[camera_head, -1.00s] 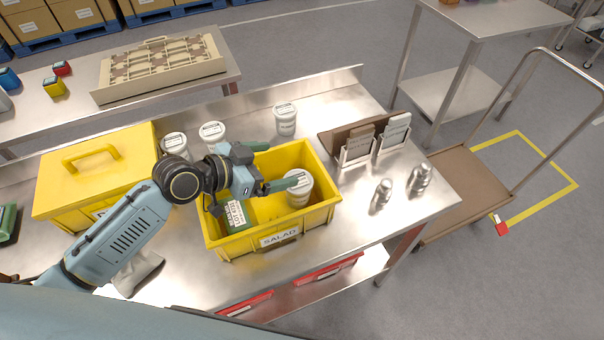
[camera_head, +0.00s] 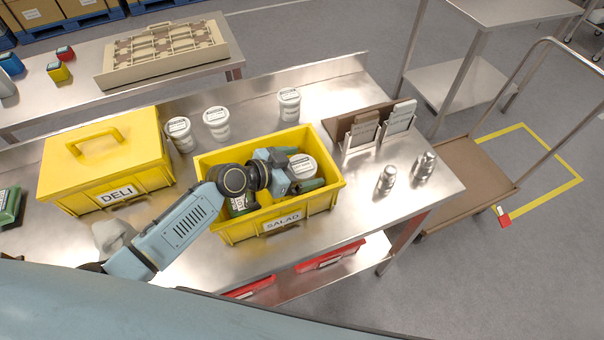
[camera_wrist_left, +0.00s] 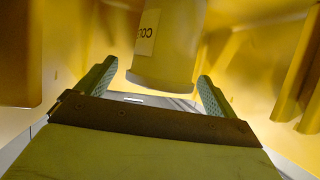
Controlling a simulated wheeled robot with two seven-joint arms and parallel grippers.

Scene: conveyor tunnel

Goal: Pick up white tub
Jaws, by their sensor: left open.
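A white tub (camera_head: 304,164) with a labelled lid stands inside the yellow SALAD bin (camera_head: 262,229), at its right end. My left gripper (camera_head: 299,169) is down in the bin, open, with one finger on the far side of this tub and one on the near side. In the left wrist view the tub (camera_wrist_left: 166,45) looks yellowish and lies ahead of and between the spread fingers (camera_wrist_left: 157,88). Contact cannot be told. Three more white tubs stand outside the bin: two behind its left end (camera_head: 179,134) (camera_head: 217,123) and one at the back (camera_head: 289,104). My right gripper is not in view.
A green item (camera_head: 240,205) lies in the bin's left part, partly hidden by my arm. A closed yellow DELI box (camera_head: 105,165) stands to the left. Card holders (camera_head: 362,137) and two metal shakers (camera_head: 386,180) (camera_head: 424,167) stand to the right.

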